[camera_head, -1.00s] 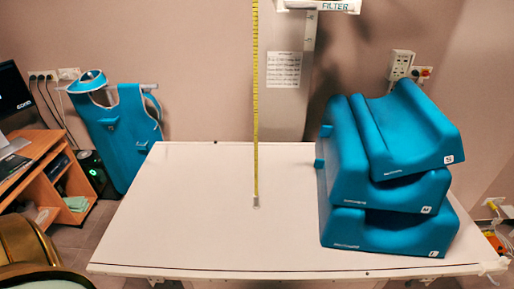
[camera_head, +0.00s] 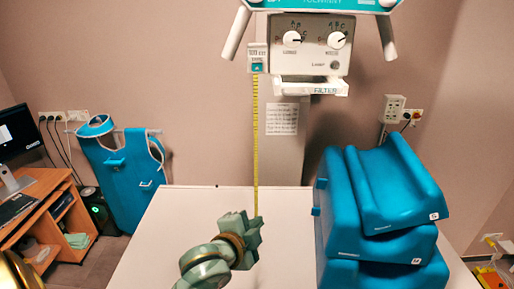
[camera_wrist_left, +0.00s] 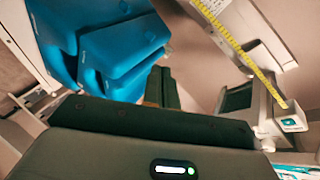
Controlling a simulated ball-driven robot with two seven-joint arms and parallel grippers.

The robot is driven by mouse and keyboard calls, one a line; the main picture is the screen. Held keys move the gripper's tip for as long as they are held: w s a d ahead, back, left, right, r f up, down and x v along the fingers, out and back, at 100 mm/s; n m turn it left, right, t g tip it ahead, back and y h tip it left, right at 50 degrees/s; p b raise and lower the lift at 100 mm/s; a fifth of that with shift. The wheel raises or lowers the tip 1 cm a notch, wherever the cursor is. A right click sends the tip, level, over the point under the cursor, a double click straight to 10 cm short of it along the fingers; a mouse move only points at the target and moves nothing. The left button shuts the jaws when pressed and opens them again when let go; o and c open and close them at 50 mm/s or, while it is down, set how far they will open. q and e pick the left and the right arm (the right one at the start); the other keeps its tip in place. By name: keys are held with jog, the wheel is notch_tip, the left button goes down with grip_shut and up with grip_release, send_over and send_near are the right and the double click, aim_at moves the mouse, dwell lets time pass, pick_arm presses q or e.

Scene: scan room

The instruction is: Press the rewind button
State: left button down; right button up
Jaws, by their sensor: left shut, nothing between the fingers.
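A yellow measuring tape (camera_head: 256,145) hangs from a small white housing with a teal button or label (camera_head: 257,68) on the left side of the x-ray head. I cannot read the lettering on it. In the left wrist view the tape (camera_wrist_left: 245,58) runs to the white housing (camera_wrist_left: 291,121) at the right. My left gripper (camera_head: 252,226) is at the lower middle of the head view, in front of the table and well below the housing. Its fingers (camera_wrist_left: 161,88) are shut and empty. My right gripper is not in view.
The x-ray head with dials (camera_head: 310,45) is at the top, handles on both sides. Blue foam supports (camera_head: 383,245) are stacked on the right of the white table (camera_head: 170,240). A blue apron (camera_head: 122,165) hangs on the back wall; a wooden desk (camera_head: 40,205) stands left.

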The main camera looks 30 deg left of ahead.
pick_arm(q)
jog(key=w+a+r+t+y, duration=0.1)
jog(key=r+t, duration=0.3)
jog(key=r, duration=0.6)
jog(key=w+a+r+m+t, duration=0.1)
jog(key=r+t, duration=0.3)
jog(key=r, duration=0.6)
jog(key=w+a+r+m+t+y, duration=0.1)
jog(key=w+a+r+t, duration=0.1)
jog(key=r, duration=0.8)
jog(key=shift+w+r+t+y, duration=0.15)
jog(key=shift+w+t+y, duration=0.15)
jog(key=shift+w+t, duration=0.6)
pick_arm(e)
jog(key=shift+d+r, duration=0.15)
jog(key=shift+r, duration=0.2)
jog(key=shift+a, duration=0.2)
